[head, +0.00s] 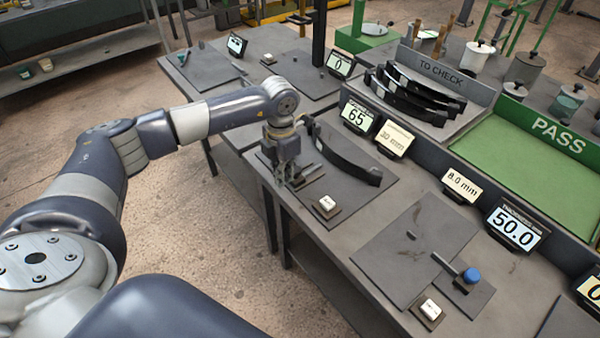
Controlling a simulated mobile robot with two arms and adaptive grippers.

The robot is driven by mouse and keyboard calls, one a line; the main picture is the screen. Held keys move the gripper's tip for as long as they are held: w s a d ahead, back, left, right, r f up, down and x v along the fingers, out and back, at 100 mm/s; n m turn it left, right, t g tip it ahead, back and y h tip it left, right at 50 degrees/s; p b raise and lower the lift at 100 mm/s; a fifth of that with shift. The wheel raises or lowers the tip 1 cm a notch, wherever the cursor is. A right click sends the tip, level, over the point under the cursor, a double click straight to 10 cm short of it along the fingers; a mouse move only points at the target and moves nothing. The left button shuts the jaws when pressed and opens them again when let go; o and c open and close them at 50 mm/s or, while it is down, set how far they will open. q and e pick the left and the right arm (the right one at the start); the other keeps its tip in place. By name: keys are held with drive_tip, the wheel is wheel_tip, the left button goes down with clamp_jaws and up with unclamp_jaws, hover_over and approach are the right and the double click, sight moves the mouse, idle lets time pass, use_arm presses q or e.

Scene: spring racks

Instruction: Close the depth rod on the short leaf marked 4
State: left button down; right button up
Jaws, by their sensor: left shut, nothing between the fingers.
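My left gripper (289,180) reaches down over the grey mat at the near left of the bench. It is shut with nothing in it. A dark curved leaf (346,158) lies on that mat, to the right of the gripper. A small dark rod-like fixture (313,171) sits right beside the fingers and is partly hidden by them. I cannot tell whether the fingers touch it, or whether it is the depth rod. No mark 4 is readable on the leaf. My right gripper is not in view.
A small block with a white top (327,204) stands near the mat's front edge. A display reading 65 (358,115) stands behind the leaf. Several leaves (418,98) lie in the TO CHECK tray. The green PASS tray (530,165) is empty. A blue-knobbed device (471,275) stands at right.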

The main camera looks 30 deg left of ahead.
sight(296, 169)
use_arm(q)
drive_tip(key=shift+w+d+b, duration=0.35)
drive_tip(key=shift+w+b, duration=0.1)
drive_tip(key=shift+w, duration=0.45)
drive_tip(key=shift+w+d+b, duration=0.35)
drive_tip(key=shift+w+b, duration=0.05)
drive_tip(key=shift+w, duration=0.5)
drive_tip(key=shift+r, duration=0.25)
idle(0.5)
drive_tip(key=shift+w+r+p, duration=0.1)
drive_tip(key=shift+r+p, duration=0.65)
drive_tip(key=shift+r, duration=0.2)
drive_tip(key=shift+d+r+p, duration=0.1)
drive_tip(key=shift+r+p, duration=0.5)
drive_tip(key=shift+r, duration=0.3)
drive_tip(key=shift+s+r+p, duration=0.2)
drive_tip(key=shift+r+p, duration=0.7)
drive_tip(key=shift+r, duration=0.5)
